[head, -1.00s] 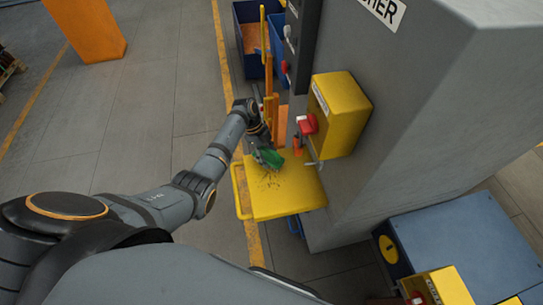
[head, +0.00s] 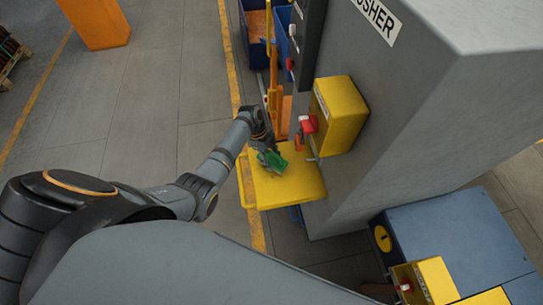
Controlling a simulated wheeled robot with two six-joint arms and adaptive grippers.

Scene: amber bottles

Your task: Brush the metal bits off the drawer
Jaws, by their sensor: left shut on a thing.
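The yellow drawer (head: 298,188) sticks out from the grey machine as a flat tray with a handle at its left side. My left gripper (head: 265,146) is shut on a green brush (head: 274,161), over the far left part of the drawer. I cannot tell whether the brush touches the surface. No metal bits can be made out on the bare yellow part; the brush and gripper hide some of it. My right gripper is not in view.
The grey machine (head: 400,110) with a yellow box (head: 340,117) and a red part (head: 308,124) stands close to the right. An orange post (head: 273,85) and blue bins are beyond. A blue cabinet (head: 460,230) stands lower right. Floor to the left is free.

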